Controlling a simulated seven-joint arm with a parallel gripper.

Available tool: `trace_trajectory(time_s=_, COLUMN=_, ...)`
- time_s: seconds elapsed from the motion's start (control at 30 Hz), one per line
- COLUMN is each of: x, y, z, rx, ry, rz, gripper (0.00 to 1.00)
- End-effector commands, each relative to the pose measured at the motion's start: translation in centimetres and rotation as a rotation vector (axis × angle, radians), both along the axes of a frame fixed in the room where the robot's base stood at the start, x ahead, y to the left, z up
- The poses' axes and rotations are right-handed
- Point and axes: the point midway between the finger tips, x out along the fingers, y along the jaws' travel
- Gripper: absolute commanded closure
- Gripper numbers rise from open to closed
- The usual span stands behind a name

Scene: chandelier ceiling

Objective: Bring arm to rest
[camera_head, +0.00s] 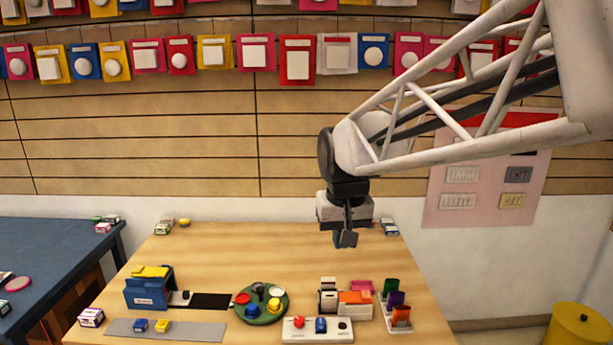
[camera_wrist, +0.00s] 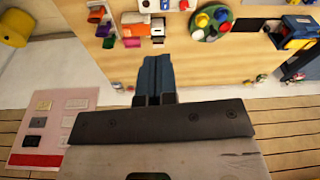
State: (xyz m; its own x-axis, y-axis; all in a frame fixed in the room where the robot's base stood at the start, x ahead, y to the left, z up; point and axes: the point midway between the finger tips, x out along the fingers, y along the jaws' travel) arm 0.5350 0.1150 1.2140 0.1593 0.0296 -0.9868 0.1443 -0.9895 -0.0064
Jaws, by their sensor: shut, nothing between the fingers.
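My gripper (camera_head: 346,238) hangs above the back part of the wooden table (camera_head: 250,245), pointing down, with my white lattice arm reaching in from the upper right. Its fingers are shut with nothing between them. In the wrist view my gripper (camera_wrist: 156,62) shows as two dark blue-grey fingers side by side, over the tabletop (camera_wrist: 228,62). The gripper appears clear of the objects on the table.
On the table are a blue box (camera_head: 147,292), a round green tray (camera_head: 261,304), a white panel (camera_head: 317,330) with coloured pieces and a coloured rack (camera_head: 397,308). A blue table (camera_head: 62,255) stands left, a yellow bin (camera_head: 580,326) right. The table's back middle is mostly clear.

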Motion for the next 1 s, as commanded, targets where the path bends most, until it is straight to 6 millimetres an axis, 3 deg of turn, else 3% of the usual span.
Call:
trace_trajectory(time_s=0.2, x=-4.8, y=-3.6, z=-0.8, rx=0.001, ry=-0.016, rz=-0.039, gripper=1.0)
trace_trajectory(time_s=0.5, x=-11.3, y=-7.5, z=-2.6, rx=-0.001, ry=-0.037, rz=-0.085, gripper=1.0)
trace_trajectory(time_s=0.8, x=-17.7, y=-10.4, z=-5.2, rx=-0.004, ry=-0.057, rz=-0.133, gripper=1.0)
trace_trajectory(time_s=1.0, x=-20.7, y=-11.5, z=-6.8, rx=-0.006, ry=-0.067, rz=-0.156, gripper=1.0)
